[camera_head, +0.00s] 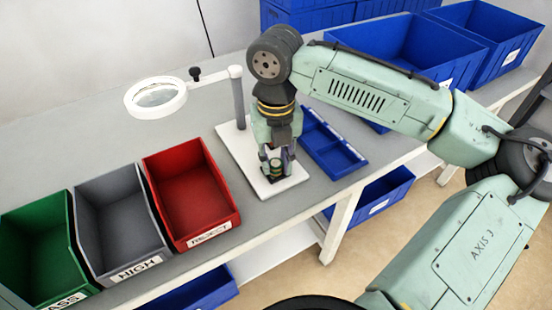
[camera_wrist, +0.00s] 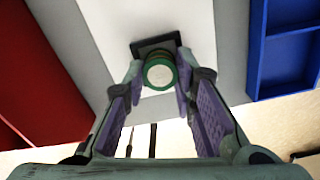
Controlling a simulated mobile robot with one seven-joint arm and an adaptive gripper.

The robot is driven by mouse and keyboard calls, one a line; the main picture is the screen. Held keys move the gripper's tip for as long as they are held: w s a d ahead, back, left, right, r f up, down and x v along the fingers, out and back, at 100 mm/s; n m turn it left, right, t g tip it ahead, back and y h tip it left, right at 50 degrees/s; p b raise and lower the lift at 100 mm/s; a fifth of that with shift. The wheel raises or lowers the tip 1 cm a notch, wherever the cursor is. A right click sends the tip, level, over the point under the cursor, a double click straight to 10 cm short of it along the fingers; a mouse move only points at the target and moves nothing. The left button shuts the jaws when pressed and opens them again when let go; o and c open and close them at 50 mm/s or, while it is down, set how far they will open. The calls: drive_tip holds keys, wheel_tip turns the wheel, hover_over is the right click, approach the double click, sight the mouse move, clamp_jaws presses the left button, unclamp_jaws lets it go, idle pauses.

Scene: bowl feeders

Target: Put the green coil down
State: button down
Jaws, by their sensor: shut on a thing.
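The green coil (camera_wrist: 161,61) is between the fingers of my gripper (camera_wrist: 160,80) in the wrist view, its pale round end facing the camera. A dark square piece (camera_wrist: 146,47) shows behind the coil; I cannot tell whether it is part of the coil. In the head view my gripper (camera_head: 276,166) points down over the front part of a white plate (camera_head: 292,184), shut on the coil (camera_head: 275,175). The coil is low over or on the plate; the fingers partly hide it, and I cannot tell whether it touches.
A magnifier lamp (camera_head: 156,98) stands on a post at the plate's back. Red (camera_head: 190,190), grey (camera_head: 120,215) and green (camera_head: 36,245) bins line the left. A divided blue tray (camera_head: 335,155) lies close right of the plate. Large blue bins (camera_head: 410,50) stand at the back right.

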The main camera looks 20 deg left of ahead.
sight(276, 164)
drive_tip(key=shift+f, duration=0.2)
drive_tip(key=c, duration=1.3)
unclamp_jaws()
drive_tip(key=shift+r, duration=0.2)
wheel_tip(276, 164, up, 12)
drive_tip(key=shift+r, duration=0.1)
